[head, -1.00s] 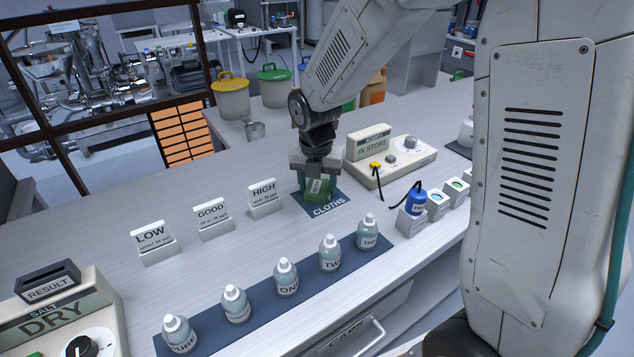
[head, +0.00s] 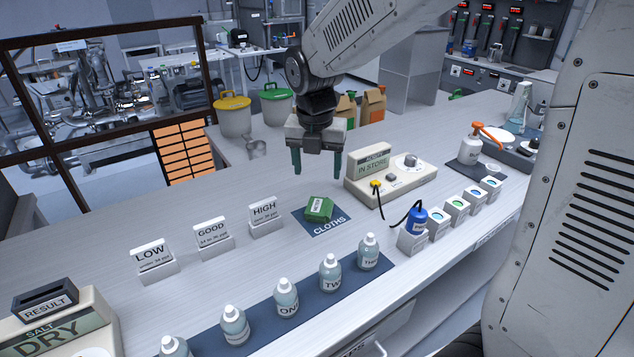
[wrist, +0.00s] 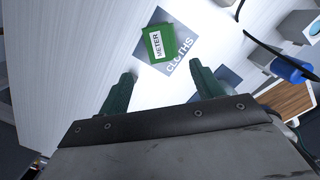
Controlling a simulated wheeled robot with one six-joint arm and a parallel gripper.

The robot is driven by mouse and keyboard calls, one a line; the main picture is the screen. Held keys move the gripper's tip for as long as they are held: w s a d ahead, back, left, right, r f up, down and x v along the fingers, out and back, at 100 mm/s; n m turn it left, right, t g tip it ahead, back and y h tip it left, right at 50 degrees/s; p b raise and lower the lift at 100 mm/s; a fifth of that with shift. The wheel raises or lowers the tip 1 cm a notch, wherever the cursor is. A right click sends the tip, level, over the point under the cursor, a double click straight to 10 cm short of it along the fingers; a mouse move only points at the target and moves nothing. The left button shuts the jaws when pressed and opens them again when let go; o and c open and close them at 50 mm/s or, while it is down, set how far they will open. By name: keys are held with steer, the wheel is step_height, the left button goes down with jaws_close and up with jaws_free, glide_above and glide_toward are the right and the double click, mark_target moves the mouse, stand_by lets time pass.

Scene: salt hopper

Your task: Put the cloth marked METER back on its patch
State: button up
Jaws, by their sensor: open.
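The cloth marked METER (head: 319,208) is a folded green block with a white label. It lies on the dark blue patch marked CLOTHS (head: 328,227) on the bench. In the wrist view the cloth (wrist: 160,43) lies on the upper left part of the patch (wrist: 186,42), its METER label facing up. My gripper (head: 316,170) is open and empty, raised above the bench just behind the cloth in the head view. In the wrist view its two green fingers (wrist: 160,88) stand apart, with the cloth beyond their tips and touching neither.
An IN STORE meter (head: 390,178) with a blue probe (head: 417,219) on a black cable stands right of the patch. LOW, GOOD and HIGH signs (head: 213,236) stand left. Several bottles (head: 286,297) line a dark mat in front. Buckets (head: 234,115) stand behind.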

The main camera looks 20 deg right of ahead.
steer(key=s+d+r+m, duration=0.2)
steer(key=s+m, duration=1.1)
steer(key=m, duration=0.1)
steer(key=s+d+r+m, duration=0.2)
steer(key=s+r+m, duration=0.1)
steer(key=s+m, duration=1)
steer(key=shift+s+m+y, duration=0.35)
steer(key=shift+m+y, duration=0.05)
steer(key=shift+m, duration=0.7)
